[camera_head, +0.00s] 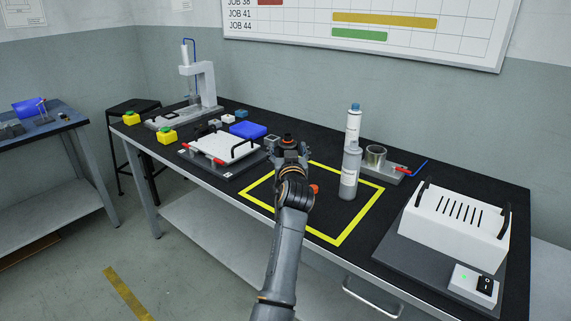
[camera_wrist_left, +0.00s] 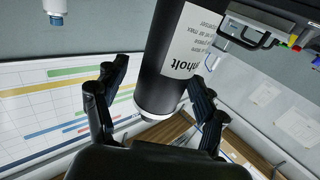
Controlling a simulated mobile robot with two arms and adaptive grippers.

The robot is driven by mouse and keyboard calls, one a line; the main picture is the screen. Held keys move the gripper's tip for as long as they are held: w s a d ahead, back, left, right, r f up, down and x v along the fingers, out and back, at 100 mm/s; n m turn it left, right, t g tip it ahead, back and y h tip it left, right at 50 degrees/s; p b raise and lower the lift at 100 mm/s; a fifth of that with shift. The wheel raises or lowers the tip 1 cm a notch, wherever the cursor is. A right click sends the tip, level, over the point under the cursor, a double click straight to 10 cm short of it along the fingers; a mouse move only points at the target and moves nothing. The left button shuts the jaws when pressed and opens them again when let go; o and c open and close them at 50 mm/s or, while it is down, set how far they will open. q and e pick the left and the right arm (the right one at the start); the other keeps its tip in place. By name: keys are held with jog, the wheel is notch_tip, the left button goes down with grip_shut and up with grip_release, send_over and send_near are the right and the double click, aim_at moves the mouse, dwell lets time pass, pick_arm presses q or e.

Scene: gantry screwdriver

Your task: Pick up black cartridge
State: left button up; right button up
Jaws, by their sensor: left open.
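In the left wrist view, a black cartridge (camera_wrist_left: 168,70) with a white printed label and a pale ring at one end shows large, upside down. My left gripper (camera_wrist_left: 160,82) is open, with one finger on each side of it. I see a gap at the left finger; whether the right finger touches, I cannot tell. In the head view, my left gripper (camera_head: 289,150) is over the table by the back-left part of the yellow square, and it hides most of the cartridge there. My right gripper is not in view.
A grey bottle (camera_head: 350,175) stands to the right of my gripper, with a blue-capped white bottle (camera_head: 353,125) behind it. A metal cup fixture (camera_head: 376,157) is further right. A white slotted box (camera_head: 455,225) stands at right. A white-lidded fixture (camera_head: 222,147) is at left. The yellow square's front is clear.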

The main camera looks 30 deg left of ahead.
pick_arm(q)
jog(key=shift+s+d+r, duration=0.15)
jog(key=shift+c, duration=0.2)
grip_shut()
jog(key=shift+r, duration=0.1)
